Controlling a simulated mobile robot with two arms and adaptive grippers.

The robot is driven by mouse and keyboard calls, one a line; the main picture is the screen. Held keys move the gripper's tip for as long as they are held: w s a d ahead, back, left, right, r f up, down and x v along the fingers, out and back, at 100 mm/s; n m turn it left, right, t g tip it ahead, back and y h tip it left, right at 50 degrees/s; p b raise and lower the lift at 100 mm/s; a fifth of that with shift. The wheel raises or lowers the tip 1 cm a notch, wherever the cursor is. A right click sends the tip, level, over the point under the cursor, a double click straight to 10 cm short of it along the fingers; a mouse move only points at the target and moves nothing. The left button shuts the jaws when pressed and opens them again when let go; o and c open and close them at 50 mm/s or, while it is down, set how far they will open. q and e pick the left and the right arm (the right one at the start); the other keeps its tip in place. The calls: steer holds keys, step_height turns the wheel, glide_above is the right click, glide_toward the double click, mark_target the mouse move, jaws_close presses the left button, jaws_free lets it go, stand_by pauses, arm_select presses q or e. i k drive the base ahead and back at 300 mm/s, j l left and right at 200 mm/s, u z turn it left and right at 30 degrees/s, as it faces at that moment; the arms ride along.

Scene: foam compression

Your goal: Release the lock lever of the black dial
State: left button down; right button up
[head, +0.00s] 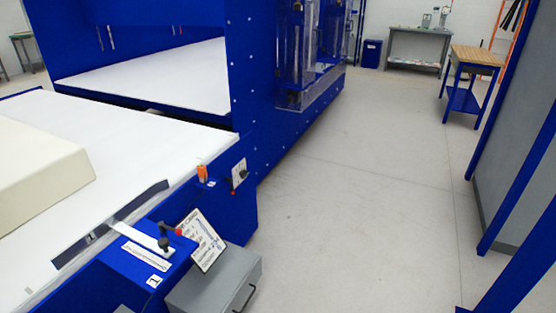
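A small black knob-like part (165,243) stands on the blue machine housing at the lower left, at the end of a pale flat bar. A small red-tipped piece (178,233) sits at its upper right. A pale plate (239,173) with dark round details is on the blue side face further back, with a small red spot below it. The parts are too small to tell which is the black dial or how its lock lever is set. Neither of my grippers is in view.
A white machine bed (130,150) with a cream foam block (35,165) fills the left. A tilted printed sheet (201,240) and grey box (215,283) are near the knob. Open floor (350,200) lies right; blue frames edge it. A wooden-topped table (477,56) stands back right.

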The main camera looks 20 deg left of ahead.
mark_target(228, 180)
steer(key=i+u, duration=0.15)
steer(key=i, duration=0.3)
steer(key=i+l+u, duration=0.2)
steer(key=i, duration=0.2)
steer(key=i+l+u, duration=0.15)
steer(key=i, duration=0.25)
steer(key=i+l+u, duration=0.2)
steer(key=i, duration=0.25)
